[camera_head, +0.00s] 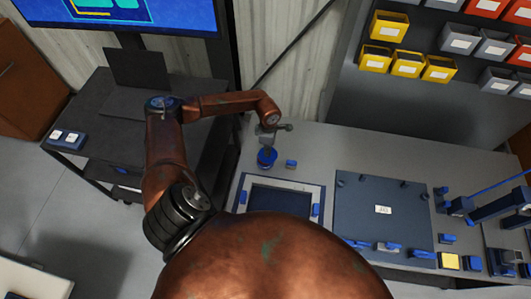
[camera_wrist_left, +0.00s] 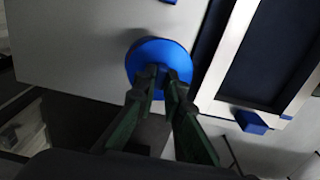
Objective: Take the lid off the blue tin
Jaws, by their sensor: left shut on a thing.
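The blue tin (camera_head: 266,158) stands near the back left of the grey workbench, small and round in the head view. My left gripper (camera_head: 269,141) reaches down over it from above. In the left wrist view the round blue lid (camera_wrist_left: 150,50) is seen from above, and my left gripper (camera_wrist_left: 164,74) has its fingertips close together at its middle, shut on it. The fingers hide the gripped part. I cannot tell whether the lid is seated on the tin or slightly raised. My right gripper is not in view.
A dark framed tray (camera_head: 280,202) lies just in front of the tin. A small blue block (camera_head: 291,164) sits to its right. A large dark panel (camera_head: 384,215) covers the bench middle. Yellow bins (camera_head: 389,25) hang behind. A dark cart (camera_head: 95,125) stands left.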

